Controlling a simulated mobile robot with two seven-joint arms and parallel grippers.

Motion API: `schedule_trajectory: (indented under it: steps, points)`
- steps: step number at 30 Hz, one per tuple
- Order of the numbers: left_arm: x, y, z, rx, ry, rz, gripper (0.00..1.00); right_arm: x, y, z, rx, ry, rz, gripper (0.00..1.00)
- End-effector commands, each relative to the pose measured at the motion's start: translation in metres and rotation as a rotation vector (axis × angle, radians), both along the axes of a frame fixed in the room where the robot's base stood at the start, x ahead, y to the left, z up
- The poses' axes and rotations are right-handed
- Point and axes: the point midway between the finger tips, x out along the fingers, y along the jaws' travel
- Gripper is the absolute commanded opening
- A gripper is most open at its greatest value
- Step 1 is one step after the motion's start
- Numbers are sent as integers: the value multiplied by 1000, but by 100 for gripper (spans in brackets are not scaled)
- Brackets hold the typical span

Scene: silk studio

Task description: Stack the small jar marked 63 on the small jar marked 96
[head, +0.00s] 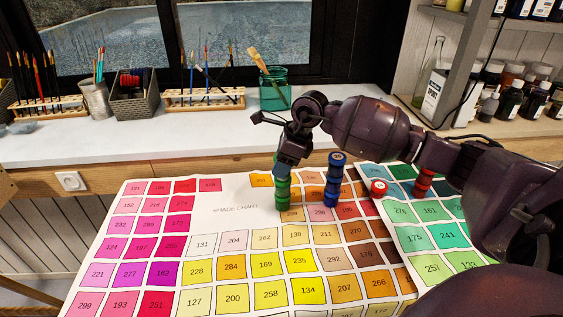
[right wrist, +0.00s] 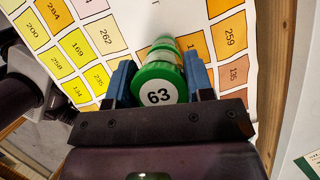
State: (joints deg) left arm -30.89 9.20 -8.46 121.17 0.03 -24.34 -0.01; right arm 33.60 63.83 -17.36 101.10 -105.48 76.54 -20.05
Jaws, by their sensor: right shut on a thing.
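My right gripper (head: 281,167) points down and is shut on the jar marked 63 (right wrist: 158,86). In the right wrist view the jar has a green lid with a white label, between two blue fingers. More green (right wrist: 163,46) shows just beyond it. In the head view a green column (head: 283,193) stands upright beneath the fingers on the shade chart; I cannot tell whether the held jar touches what is below. A blue jar stack (head: 334,183) stands to its right, its top label too small to read. I cannot make out the mark 96. My left gripper is not in view.
A red-lidded jar (head: 378,187) and a red stack (head: 423,183) stand farther right, near my right arm. The shade chart (head: 235,190) is clear to the left and front. Brush racks (head: 204,98) and a green glass (head: 273,92) stand on the counter behind.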

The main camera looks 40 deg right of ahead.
Motion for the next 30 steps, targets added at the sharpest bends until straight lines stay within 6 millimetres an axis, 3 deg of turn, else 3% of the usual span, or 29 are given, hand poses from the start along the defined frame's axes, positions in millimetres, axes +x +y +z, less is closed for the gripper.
schedule_trajectory:
  steps: [24,25,30]
  points:
    - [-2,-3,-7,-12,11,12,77,0,0,-12,0,0,0,23]
    - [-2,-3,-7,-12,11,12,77,0,0,-12,-1,-1,0,51]
    - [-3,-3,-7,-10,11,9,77,0,0,-11,-1,-1,0,77]
